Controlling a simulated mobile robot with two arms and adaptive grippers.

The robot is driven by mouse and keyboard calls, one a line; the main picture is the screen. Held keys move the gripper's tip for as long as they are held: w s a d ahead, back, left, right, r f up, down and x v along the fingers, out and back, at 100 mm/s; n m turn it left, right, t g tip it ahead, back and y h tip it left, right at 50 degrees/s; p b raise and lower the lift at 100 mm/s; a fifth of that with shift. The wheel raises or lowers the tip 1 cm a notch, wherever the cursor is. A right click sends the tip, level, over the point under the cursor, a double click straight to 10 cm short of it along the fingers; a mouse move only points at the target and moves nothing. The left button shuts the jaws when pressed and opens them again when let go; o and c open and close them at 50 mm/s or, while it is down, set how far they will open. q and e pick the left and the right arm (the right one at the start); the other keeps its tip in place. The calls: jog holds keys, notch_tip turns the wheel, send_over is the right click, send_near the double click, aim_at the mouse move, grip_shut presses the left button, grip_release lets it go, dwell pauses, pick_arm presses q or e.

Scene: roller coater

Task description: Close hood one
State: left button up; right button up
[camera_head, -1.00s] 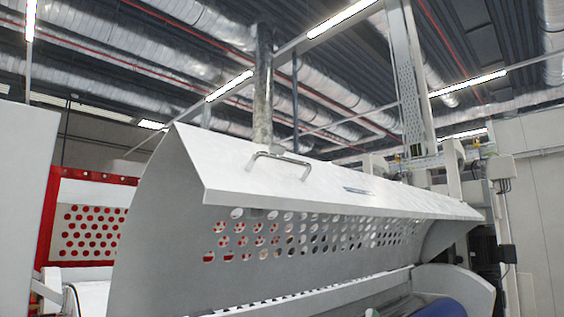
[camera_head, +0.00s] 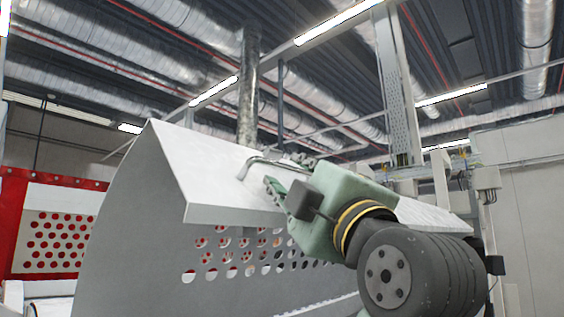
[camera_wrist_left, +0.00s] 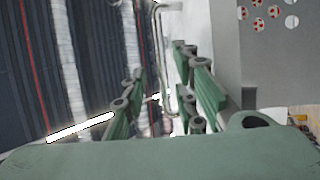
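The hood (camera_head: 220,180) is a large pale metal cover with rows of round holes, tilted up and open in the head view. A bent metal bar handle (camera_head: 252,163) sits near the top of its front edge. My left gripper (camera_head: 288,174), with green fingers, is at the handle and covers part of it. In the left wrist view the handle (camera_wrist_left: 159,50) runs between the spread fingers (camera_wrist_left: 160,85) of the left gripper, which look open. Whether a finger touches the handle I cannot tell. My right gripper is in neither view.
A red perforated panel (camera_head: 55,225) stands left of the hood. A vertical metal pipe (camera_head: 249,85) rises behind it. A grey column (camera_head: 397,90) and a pale wall (camera_head: 530,200) stand at the right.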

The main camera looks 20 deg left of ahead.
aim_at(285, 169)
pick_arm(q)
jog(key=p+x, duration=0.2)
jog(key=x, duration=0.3)
jog(key=shift+w+a+p, duration=0.2)
jog(key=shift+a+p, duration=0.1)
jog(key=shift+s+d+r, duration=0.1)
jog(key=shift+d, duration=0.1)
jog(key=shift+c, duration=0.8)
jog(key=shift+a, duration=0.1)
grip_shut()
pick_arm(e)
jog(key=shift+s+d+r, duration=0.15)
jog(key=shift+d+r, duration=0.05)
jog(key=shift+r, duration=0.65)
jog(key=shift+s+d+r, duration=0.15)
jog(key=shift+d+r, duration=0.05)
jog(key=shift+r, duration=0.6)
